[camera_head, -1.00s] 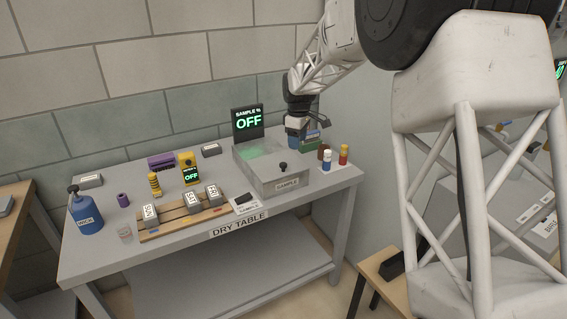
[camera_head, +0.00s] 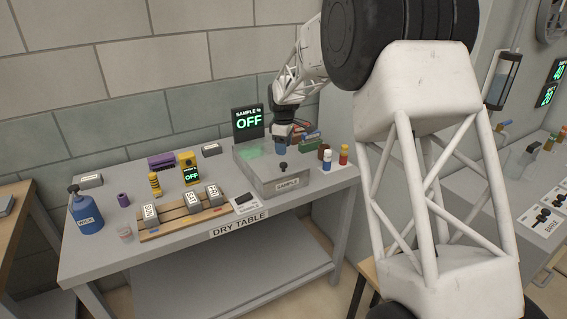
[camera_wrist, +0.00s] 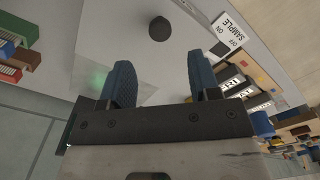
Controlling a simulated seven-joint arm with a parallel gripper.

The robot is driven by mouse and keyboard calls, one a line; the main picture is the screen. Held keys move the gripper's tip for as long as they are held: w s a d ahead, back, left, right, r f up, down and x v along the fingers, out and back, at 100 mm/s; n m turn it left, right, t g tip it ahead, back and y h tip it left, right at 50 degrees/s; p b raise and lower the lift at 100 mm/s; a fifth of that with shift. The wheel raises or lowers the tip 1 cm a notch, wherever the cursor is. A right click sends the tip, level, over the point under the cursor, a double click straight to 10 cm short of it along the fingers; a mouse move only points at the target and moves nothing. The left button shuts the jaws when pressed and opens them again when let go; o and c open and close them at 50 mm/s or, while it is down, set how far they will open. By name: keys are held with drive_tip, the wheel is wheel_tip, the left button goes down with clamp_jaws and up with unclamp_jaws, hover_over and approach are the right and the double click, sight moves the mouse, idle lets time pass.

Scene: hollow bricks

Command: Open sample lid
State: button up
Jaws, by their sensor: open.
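The sample box (camera_head: 268,178) is a grey metal case on the dry table, labelled SAMPLE on its front, with a greenish transparent area at its back left. A black knob (camera_head: 283,166) stands on its lid near the front edge. The knob also shows in the wrist view (camera_wrist: 159,28), beyond my fingertips. My gripper (camera_head: 281,147) has blue fingers and is above the back right part of the box. In the wrist view my gripper (camera_wrist: 164,80) is open with nothing between its fingers, and the knob is apart from them.
A SAMPLE % display reading OFF (camera_head: 248,123) stands behind the box. A wooden rack with labelled bricks (camera_head: 187,214) and a SAMPLE switch (camera_head: 244,202) lie to the left and front.

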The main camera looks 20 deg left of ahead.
sight(283, 163)
drive_tip(key=shift+f, duration=3.6)
drive_tip(key=shift+c, duration=0.4)
clamp_jaws()
